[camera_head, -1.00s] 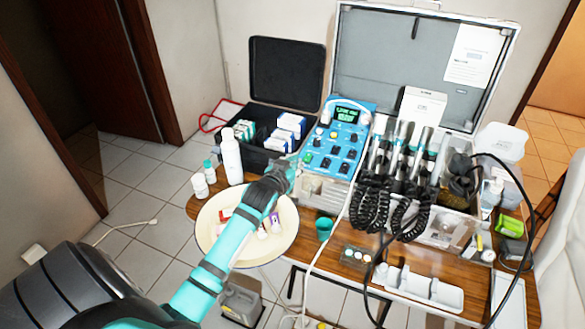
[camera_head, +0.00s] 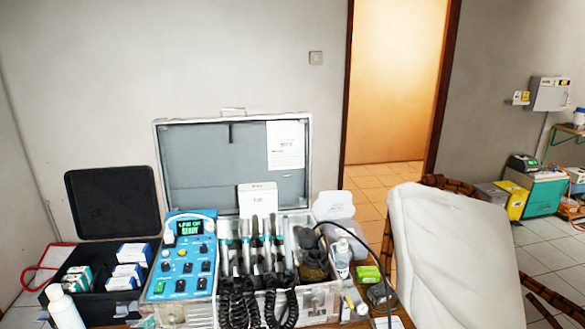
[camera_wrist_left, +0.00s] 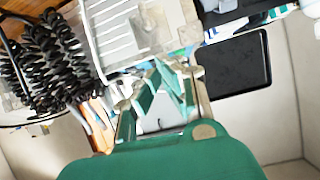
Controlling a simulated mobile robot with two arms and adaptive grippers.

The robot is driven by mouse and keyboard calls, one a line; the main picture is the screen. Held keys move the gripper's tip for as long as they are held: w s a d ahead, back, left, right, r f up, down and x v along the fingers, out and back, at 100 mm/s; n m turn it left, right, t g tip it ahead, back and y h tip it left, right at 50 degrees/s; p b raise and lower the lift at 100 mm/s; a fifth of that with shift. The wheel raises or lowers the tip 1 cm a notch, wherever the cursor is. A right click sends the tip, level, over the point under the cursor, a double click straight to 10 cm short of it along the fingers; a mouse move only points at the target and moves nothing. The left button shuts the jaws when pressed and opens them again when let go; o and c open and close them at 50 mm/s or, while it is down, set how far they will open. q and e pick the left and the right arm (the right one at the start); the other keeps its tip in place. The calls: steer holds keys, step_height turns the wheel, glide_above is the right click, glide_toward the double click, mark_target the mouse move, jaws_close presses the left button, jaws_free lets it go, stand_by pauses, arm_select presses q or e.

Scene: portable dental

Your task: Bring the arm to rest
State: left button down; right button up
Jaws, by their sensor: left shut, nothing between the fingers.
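My left gripper (camera_wrist_left: 158,95) shows in the wrist view with its green fingers. It is shut and holds nothing. Beyond it are a ribbed pale panel (camera_wrist_left: 118,38), black coiled cords (camera_wrist_left: 50,65) and a dark lid (camera_wrist_left: 235,65). In the head view my left arm is out of sight, apart from what may be a small part at the bottom edge. My right gripper is in neither view.
In the head view, an open dental case (camera_head: 200,155) stands beside a blue control unit (camera_head: 184,258), a black box lid (camera_head: 113,202) and a white bottle (camera_head: 64,310). A white chair (camera_head: 455,255) stands to the right. A doorway (camera_head: 395,90) is behind.

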arm_select(q)
steer(key=s+d+f+m+g+h, duration=0.1)
steer(key=s+d+f+g, duration=0.3)
steer(key=s, duration=0.6)
steer(key=s+d+m+g+h, duration=0.1)
steer(key=s+d+m+g, duration=0.1)
steer(key=s+d, duration=0.65)
steer(key=s+d+f+m+g+h, duration=0.1)
steer(key=s+d+f+g, duration=0.15)
steer(key=s, duration=0.85)
step_height(320, 180, down, 25)
steer(key=d+g, duration=0.1)
steer(key=g, duration=0.1)
steer(key=s+a+f+g, duration=0.1)
steer(key=s+a+f, duration=0.2)
steer(key=s+f, duration=1.4)
steer(key=shift+s, duration=0.35)
steer(key=shift+f, duration=0.1)
